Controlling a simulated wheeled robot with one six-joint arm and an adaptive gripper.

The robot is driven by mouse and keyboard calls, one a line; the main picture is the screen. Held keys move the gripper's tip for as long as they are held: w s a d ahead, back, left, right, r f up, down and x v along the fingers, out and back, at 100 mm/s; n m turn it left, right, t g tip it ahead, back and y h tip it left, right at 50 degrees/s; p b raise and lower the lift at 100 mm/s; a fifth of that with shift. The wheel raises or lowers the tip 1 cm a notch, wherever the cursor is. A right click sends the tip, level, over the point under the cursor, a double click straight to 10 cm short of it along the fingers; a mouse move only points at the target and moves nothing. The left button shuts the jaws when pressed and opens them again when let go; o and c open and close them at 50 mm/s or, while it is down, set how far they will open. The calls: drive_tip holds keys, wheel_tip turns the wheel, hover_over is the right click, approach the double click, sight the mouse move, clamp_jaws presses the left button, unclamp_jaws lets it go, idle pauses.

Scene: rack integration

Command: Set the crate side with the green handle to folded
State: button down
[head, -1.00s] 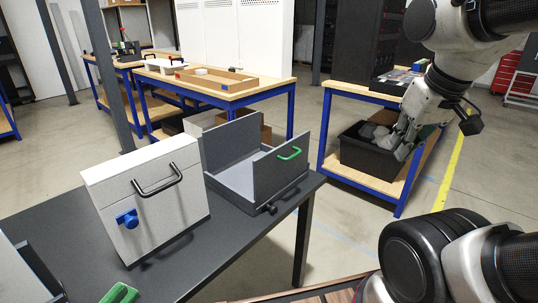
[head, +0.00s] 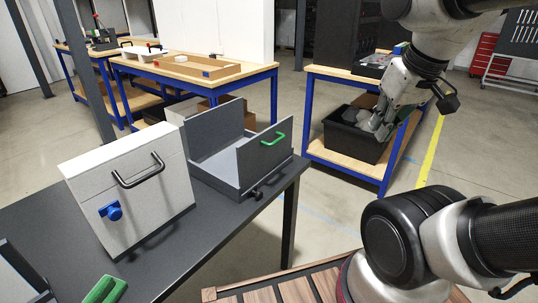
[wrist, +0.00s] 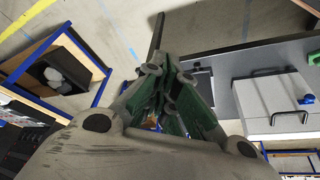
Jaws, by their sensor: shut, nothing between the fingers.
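The grey crate (head: 215,180) stands on the dark table near its right corner. Its side with the green handle (head: 272,139) is upright, facing right, and another tall side (head: 215,130) stands upright at the back left. A small black knob (head: 256,194) sits low at the front. My gripper (head: 381,129) is up to the right of the crate, well apart from it, seen in front of a black bin. In the wrist view my gripper (wrist: 160,62) has its green-padded fingers brought together with nothing held. Those fingers hide part of the table area, and the green handle cannot be made out there.
A light grey box (head: 130,195) with a black handle and blue knob stands left of the crate. The black bin (head: 350,146) is on a blue-framed bench's lower shelf (head: 325,155). A green handle-like part (head: 105,290) lies at the table's near edge.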

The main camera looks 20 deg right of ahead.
drive_tip(key=c, duration=1.7)
unclamp_jaws()
drive_tip(key=shift+d, duration=0.2)
drive_tip(key=shift+c, duration=0.2)
drive_tip(key=shift+o, duration=1.1)
drive_tip(key=d+f+g, duration=0.1)
drive_tip(key=f+m+g, duration=0.1)
drive_tip(key=f, duration=0.1)
drive_tip(key=d+f+m, duration=0.1)
drive_tip(key=f, duration=0.1)
drive_tip(key=shift+w+d+g, duration=0.3)
drive_tip(key=shift+w+g, duration=0.05)
drive_tip(key=shift+g, duration=0.05)
drive_tip(key=m+t+y, duration=0.6)
drive_tip(key=t+y, duration=0.1)
drive_tip(key=y, duration=0.7)
approach(280, 140)
drive_tip(key=a, duration=0.1)
drive_tip(key=shift+n, duration=0.5)
drive_tip(key=shift+x, duration=4.2)
